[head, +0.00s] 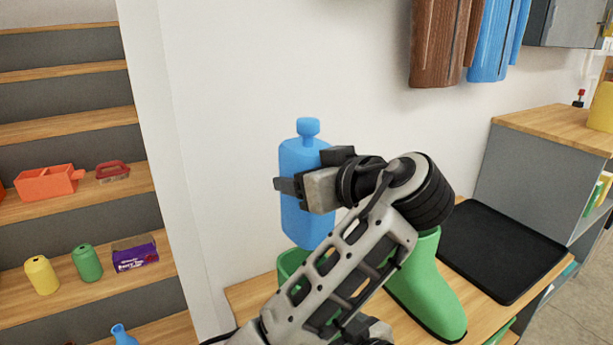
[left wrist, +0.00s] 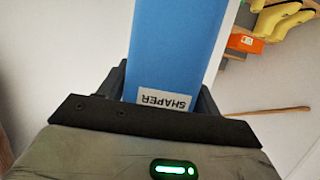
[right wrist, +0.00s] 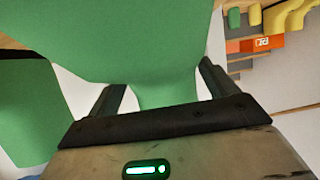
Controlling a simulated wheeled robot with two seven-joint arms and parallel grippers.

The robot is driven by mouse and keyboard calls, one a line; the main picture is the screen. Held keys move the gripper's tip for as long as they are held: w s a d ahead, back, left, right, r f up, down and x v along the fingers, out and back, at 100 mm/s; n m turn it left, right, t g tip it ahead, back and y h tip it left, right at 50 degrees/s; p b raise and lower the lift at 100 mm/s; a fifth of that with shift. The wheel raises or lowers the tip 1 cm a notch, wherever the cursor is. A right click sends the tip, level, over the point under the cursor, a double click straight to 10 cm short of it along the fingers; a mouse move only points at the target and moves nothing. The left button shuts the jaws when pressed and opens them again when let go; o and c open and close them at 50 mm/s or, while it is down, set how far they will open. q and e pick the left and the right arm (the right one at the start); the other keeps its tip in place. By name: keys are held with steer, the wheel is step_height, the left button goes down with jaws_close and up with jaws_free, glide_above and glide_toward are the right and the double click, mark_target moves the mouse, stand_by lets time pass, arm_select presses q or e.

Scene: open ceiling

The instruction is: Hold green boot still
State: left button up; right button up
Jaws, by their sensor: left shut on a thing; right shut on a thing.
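A blue bottle labelled SHAPER (head: 301,222) is upright in the head view, raised over the bench. My left gripper (head: 303,186) is shut on it, and the bottle also fills the jaws in the left wrist view (left wrist: 175,45). One green boot (head: 435,295) stands on the bench to the right of my arm. Another green boot (head: 290,264) is mostly hidden behind my arm. In the right wrist view my right gripper (right wrist: 165,92) is shut on a green boot (right wrist: 150,40); which of the two I cannot tell. More green shows at the left there (right wrist: 25,110).
A black tray (head: 500,250) lies on the wooden bench right of the boots. Shelves at the left carry an orange caddy (head: 48,183), a brush (head: 112,171), cans (head: 87,262) and a purple box (head: 134,254). Brown and blue garments hang on the wall.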

mark_target(307, 230)
arm_select(q)
steer(key=shift+f, duration=2.85)
step_height(307, 230, down, 8)
steer(key=shift+f, duration=0.2)
stand_by(2.7)
steer(key=shift+r, duration=0.15)
steer(key=shift+r, duration=3.7)
